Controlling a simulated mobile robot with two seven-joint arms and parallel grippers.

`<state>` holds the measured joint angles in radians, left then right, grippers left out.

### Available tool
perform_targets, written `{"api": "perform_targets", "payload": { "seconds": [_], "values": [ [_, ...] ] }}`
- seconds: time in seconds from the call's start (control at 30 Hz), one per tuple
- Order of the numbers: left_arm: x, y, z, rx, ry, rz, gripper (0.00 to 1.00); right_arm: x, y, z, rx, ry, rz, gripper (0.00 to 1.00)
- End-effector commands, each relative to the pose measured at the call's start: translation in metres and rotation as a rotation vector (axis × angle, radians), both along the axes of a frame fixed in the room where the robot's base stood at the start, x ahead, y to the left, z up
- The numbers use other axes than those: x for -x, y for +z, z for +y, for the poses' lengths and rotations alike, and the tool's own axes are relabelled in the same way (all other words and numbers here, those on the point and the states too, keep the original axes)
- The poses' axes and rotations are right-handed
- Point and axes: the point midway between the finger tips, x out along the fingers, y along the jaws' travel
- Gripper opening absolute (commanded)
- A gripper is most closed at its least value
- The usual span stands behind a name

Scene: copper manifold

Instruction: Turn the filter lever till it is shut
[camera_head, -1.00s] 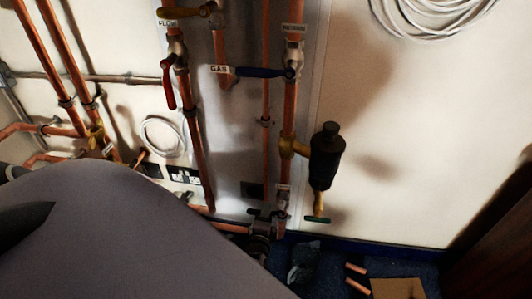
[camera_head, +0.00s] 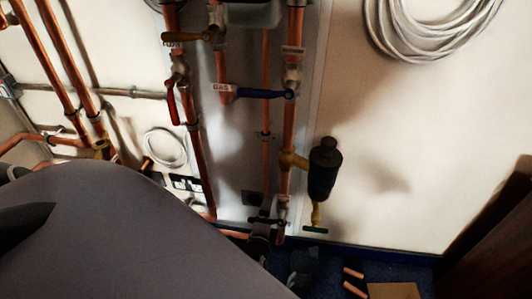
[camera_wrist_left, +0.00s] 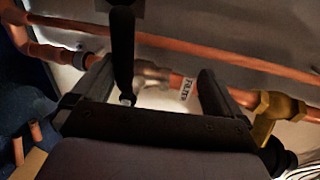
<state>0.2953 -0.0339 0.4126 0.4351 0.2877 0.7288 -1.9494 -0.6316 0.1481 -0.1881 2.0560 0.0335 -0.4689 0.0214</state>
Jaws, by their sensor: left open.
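The filter lever is a slim black handle (camera_wrist_left: 122,50) in the left wrist view, beside the silver valve on a copper pipe with a white "FILTER" label (camera_wrist_left: 186,89). It lies crosswise to the pipe in that picture. My left gripper (camera_wrist_left: 150,90) is open, with one finger on each side of the lever; I cannot tell whether either finger touches it. In the head view the lever (camera_head: 265,220) is a small dark bar low on the right copper pipe. My grey arm fills the lower left there and hides most of the left gripper. My right gripper is not in view.
A red lever (camera_head: 172,105) and a blue gas lever (camera_head: 262,94) sit higher on the pipes. A black cylinder (camera_head: 323,168) with a brass fitting stands right of the filter pipe. Copper offcuts (camera_head: 353,273) lie on the blue floor.

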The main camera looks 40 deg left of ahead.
Motion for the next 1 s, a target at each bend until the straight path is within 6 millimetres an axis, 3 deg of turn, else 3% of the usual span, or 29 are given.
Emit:
{"api": "perform_targets", "payload": {
  "seconds": [0.03,0.47,0.5,1.0],
  "values": [
    [-0.007,0.028,0.003,-0.026,0.002,-0.033,0.76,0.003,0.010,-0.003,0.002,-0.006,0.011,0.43],
    [-0.010,0.084,-0.001,-0.027,-0.005,-0.035,0.75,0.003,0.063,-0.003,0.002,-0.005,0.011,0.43],
    [-0.010,0.089,-0.001,-0.029,-0.005,-0.036,0.43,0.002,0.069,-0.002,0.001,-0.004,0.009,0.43],
    [-0.005,0.141,0.003,-0.021,0.002,-0.024,0.43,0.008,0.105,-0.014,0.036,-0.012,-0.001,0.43]
  ]
}}
